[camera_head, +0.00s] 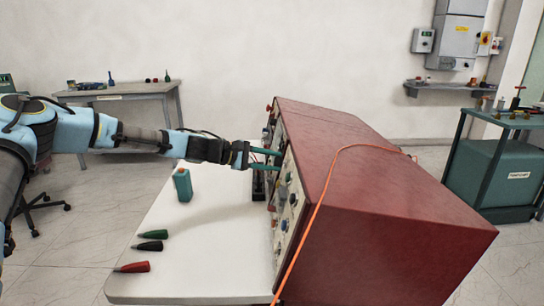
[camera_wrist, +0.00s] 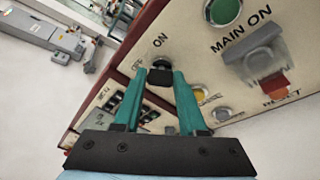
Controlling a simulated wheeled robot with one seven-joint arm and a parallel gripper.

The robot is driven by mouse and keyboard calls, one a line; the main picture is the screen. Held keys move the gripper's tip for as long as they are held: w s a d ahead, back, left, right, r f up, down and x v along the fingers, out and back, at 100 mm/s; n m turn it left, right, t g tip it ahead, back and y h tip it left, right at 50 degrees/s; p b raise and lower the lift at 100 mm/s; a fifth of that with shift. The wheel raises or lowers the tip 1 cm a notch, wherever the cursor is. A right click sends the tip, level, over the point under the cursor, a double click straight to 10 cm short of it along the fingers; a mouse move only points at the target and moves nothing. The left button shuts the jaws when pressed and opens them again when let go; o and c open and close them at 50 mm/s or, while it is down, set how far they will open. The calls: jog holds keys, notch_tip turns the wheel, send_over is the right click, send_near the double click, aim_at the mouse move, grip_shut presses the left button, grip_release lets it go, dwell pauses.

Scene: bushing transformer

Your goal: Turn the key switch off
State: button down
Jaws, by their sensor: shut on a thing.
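The key switch (camera_wrist: 160,79) is a small dark part on the pale front panel, with "OFF" and "ON" printed beside it in the wrist view. My gripper (camera_wrist: 160,72) has its two teal fingers on either side of the key switch and is shut on it. The fingers hide part of the switch, and I cannot tell which mark the key points to. In the head view, my gripper (camera_head: 279,159) reaches from the left to the panel of the red cabinet (camera_head: 370,190); the key switch is hidden there.
A green button (camera_wrist: 224,11) and a "MAIN ON" switch (camera_wrist: 262,58) are near my fingers. An orange cable (camera_head: 318,205) runs over the cabinet.

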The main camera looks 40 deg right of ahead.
jog(key=shift+n+y+p, duration=0.3)
jog(key=shift+n+p, duration=0.3)
jog(key=shift+n, duration=0.3)
jog(key=shift+c, duration=2.3)
grip_release()
jog(key=b+v, duration=0.3)
jog(key=v, duration=0.7)
jog(key=shift+w+a, duration=0.2)
jog(key=shift+a, duration=0.1)
jog(key=shift+r, duration=0.15)
